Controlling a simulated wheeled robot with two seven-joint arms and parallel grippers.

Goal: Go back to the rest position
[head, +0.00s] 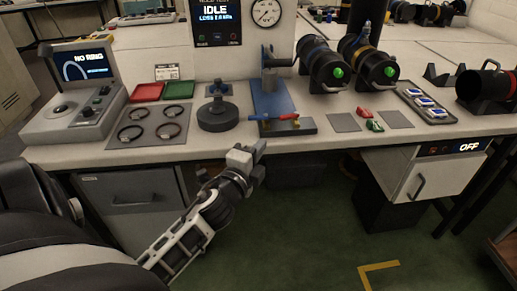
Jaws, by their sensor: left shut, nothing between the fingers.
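My left gripper (247,158) shows in the head view at the front edge of the workbench (340,145), just below the dark round base of a stand. Its arm reaches up from the lower left. Its fingers are together with nothing seen between them. My right gripper is not in view.
The bench holds a ring tester (75,105) reading "NO RING", a mat with several rings (150,125), a red tray (147,92), a green tray (179,90) and two black cylinders (325,66) with green buttons. A white box reading "OFF" (425,172) hangs below. Floor in front is clear.

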